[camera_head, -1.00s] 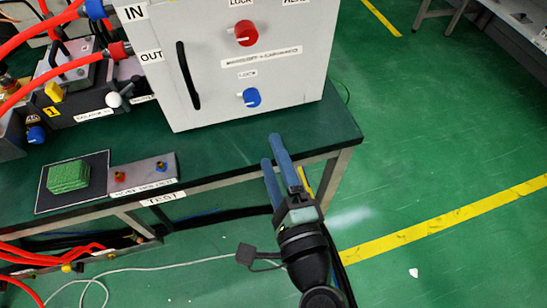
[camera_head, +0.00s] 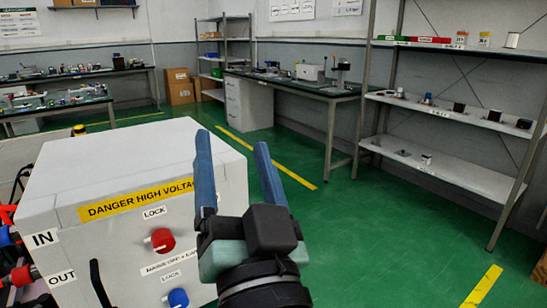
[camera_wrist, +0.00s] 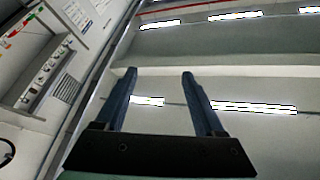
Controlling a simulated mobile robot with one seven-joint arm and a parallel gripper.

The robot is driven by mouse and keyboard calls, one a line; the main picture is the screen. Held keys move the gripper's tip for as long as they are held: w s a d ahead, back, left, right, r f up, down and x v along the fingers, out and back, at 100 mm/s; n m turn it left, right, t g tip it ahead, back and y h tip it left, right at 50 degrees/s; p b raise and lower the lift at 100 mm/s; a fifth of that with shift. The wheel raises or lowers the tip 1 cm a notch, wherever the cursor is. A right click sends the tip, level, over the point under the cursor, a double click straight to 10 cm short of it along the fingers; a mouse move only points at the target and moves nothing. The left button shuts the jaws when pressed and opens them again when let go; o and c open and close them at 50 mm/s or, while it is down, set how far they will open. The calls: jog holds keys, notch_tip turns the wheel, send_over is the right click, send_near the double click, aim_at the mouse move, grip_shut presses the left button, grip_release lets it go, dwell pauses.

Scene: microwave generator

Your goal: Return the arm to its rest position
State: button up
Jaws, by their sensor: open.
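My gripper (camera_head: 236,165) is at the lower middle of the head view, with its two blue fingers pointing up. The fingers are apart and nothing is between them. In the head view it overlaps the right side of the white generator cabinet (camera_head: 120,180); I cannot tell how near it is. In the wrist view my gripper (camera_wrist: 158,80) also shows with its fingers apart, against a pale ceiling with bright light strips.
The cabinet bears a red knob (camera_head: 162,240) and a blue knob (camera_head: 178,298). A shelf rack (camera_head: 450,110) stands at the right and a workbench (camera_head: 300,88) at the back. The green floor (camera_head: 330,235) right of my gripper is clear.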

jog(key=s+d+r+n+t+h+p, duration=0.1)
jog(key=s+d+r+t+h, duration=0.2)
jog(key=r, duration=0.6)
jog(key=s+d+r+n+t+h+p, duration=0.1)
jog(key=s+r+t+h, duration=0.15)
jog(key=s+r, duration=0.4)
notch_tip(320, 180, up, 19)
jog(key=w+p, duration=0.1)
jog(key=p, duration=1.6)
jog(key=shift+w, duration=0.4)
